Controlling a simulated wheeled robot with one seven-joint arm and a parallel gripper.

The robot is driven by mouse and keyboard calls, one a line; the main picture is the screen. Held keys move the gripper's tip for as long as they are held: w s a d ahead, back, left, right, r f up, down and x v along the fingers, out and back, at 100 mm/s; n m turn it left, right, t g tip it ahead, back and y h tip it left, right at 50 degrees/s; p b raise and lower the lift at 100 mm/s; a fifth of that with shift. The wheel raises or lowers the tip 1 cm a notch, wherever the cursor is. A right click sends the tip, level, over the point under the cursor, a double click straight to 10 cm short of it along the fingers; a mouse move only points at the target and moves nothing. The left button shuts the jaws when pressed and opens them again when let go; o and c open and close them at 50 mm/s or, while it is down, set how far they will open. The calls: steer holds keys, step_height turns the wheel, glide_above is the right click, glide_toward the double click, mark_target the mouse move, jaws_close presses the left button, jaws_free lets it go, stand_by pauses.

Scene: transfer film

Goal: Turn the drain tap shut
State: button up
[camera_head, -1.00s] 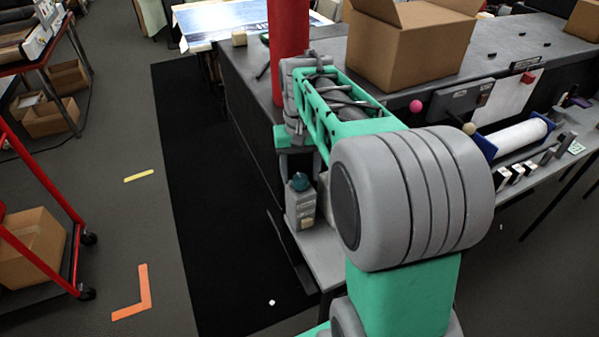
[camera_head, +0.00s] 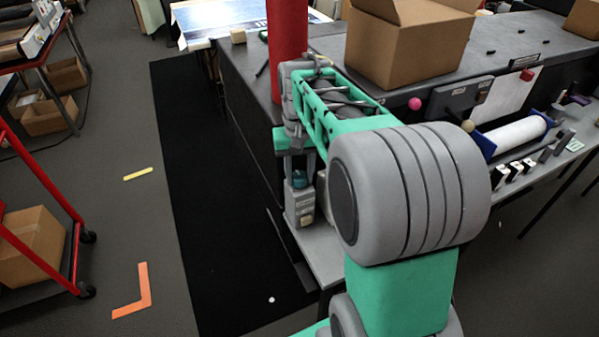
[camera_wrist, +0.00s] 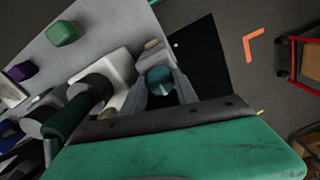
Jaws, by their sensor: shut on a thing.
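The drain tap's teal round knob (camera_head: 299,179) sits on top of a small grey block-shaped body (camera_head: 299,206) at the near left end of the grey bench. In the wrist view the knob (camera_wrist: 159,76) shows just beyond the green palm edge, with a grey finger on each side of it. My gripper (camera_wrist: 163,92) is shut on the knob, pointing down from above. In the head view my gripper (camera_head: 298,170) partly hides the knob. The pipe or outlet of the tap cannot be made out.
A red column (camera_head: 287,45) stands close behind my wrist. An open cardboard box (camera_head: 405,50) is on the dark counter. A white roller (camera_head: 516,134) and small items lie to the right. Black mat (camera_head: 205,190) and open floor are on the left, with a red cart (camera_head: 45,175).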

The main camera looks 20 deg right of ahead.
mark_target(299, 175)
steer(key=shift+n, duration=0.4)
jaws_close()
steer(key=n, duration=0.5)
steer(key=shift+r, duration=0.1)
steer(key=n, duration=0.6)
stand_by(0.3)
steer(key=o, duration=1.2)
jaws_free()
step_height(299, 175, up, 8)
steer(key=shift+f, duration=0.15)
